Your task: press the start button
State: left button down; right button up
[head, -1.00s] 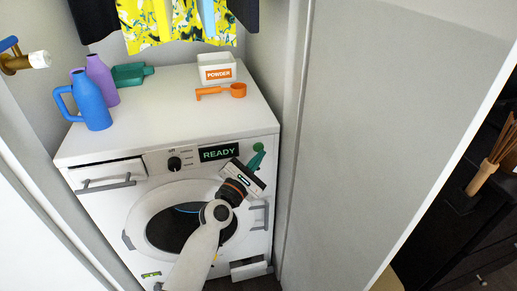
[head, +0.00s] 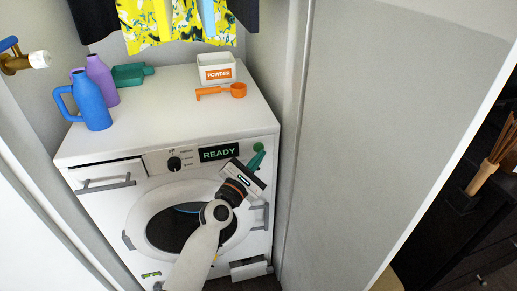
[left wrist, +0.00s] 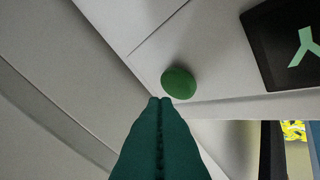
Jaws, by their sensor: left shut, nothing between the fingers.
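The green round start button (head: 258,147) is on the washer's front panel at the upper right, beside the display (head: 219,152) that reads READY. The button also shows in the left wrist view (left wrist: 179,83), just beyond the fingertips. My left gripper (head: 260,155) has teal fingers and is shut and empty, just below the button in the head view. In the left wrist view its tips (left wrist: 160,101) lie close to the button's lower left edge; I cannot tell whether they touch it. My right gripper is not in view.
The white washer (head: 150,135) has a round door, a dial (head: 174,163) and a drawer at the left. A wall stands close at the right.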

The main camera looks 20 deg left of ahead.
pick_arm(q)
jog(key=shift+w, duration=0.1)
dwell(0.3)
jog(key=shift+w+a, duration=0.25)
jog(key=shift+w, duration=0.05)
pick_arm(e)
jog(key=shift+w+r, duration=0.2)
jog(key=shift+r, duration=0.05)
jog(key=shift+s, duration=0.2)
pick_arm(q)
jog(key=shift+w+a, duration=0.15)
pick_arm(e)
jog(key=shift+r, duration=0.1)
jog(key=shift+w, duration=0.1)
pick_arm(q)
jog(key=shift+s+d, duration=0.4)
jog(key=shift+s, duration=0.15)
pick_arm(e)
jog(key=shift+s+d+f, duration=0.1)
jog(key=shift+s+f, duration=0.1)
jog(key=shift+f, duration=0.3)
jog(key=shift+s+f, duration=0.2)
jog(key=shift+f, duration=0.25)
